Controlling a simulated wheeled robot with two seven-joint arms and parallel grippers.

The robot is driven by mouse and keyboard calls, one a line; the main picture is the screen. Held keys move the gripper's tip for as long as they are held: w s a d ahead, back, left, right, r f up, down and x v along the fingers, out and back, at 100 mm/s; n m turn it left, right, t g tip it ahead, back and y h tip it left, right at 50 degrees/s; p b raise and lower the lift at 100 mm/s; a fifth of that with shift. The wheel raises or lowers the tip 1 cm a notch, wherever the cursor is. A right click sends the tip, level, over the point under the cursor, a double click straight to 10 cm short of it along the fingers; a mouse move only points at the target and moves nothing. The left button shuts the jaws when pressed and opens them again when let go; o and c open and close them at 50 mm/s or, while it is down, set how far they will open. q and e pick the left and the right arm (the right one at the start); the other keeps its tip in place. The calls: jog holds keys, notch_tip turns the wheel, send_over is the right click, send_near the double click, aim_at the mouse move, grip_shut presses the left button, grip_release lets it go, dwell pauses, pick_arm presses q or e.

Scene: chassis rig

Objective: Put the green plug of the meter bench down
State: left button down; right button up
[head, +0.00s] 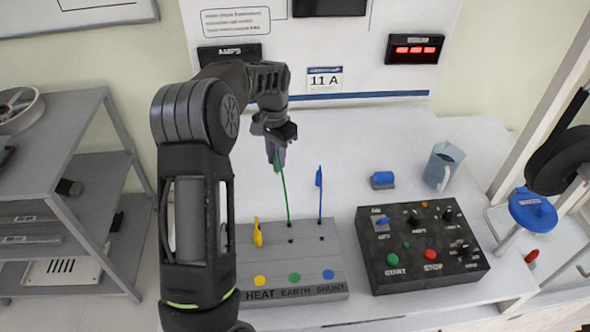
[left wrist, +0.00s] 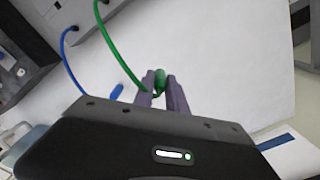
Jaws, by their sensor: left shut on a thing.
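My left gripper (head: 277,150) is over the white bench, behind the grey plug board. In the left wrist view its purple fingers (left wrist: 164,88) are shut on the green plug (left wrist: 160,77). A green cable (head: 285,195) runs from the plug down to the grey plug board (head: 320,245). The yellow plug (head: 257,233) and the blue plug (head: 319,177) are at the board, each with its own cable or stem. The board's front has yellow, green and blue dots above the words HEAT, EARTH and SHUNT. My right gripper is not in view.
A black control box (head: 422,245) with knobs and START and STOP buttons stands right of the board. A blue block (head: 383,180) and a blue-grey mug (head: 443,165) stand behind it. Grey shelves (head: 75,190) are at the left. The white bench (head: 350,145) is clear around my gripper.

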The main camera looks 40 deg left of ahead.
aim_at(277, 174)
pick_arm(q)
jog(key=shift+f, duration=1.7)
jog(key=shift+f+p, duration=0.55)
jog(key=shift+f, duration=1.3)
jog(key=shift+f, duration=0.1)
jog(key=shift+f, duration=0.2)
jog(key=c, duration=1.3)
grip_release()
jog(key=shift+r, duration=0.1)
jog(key=shift+c, duration=0.2)
notch_tip(277, 174, up, 12)
jog(key=shift+r+b, duration=0.2)
jog(key=shift+b, duration=0.5)
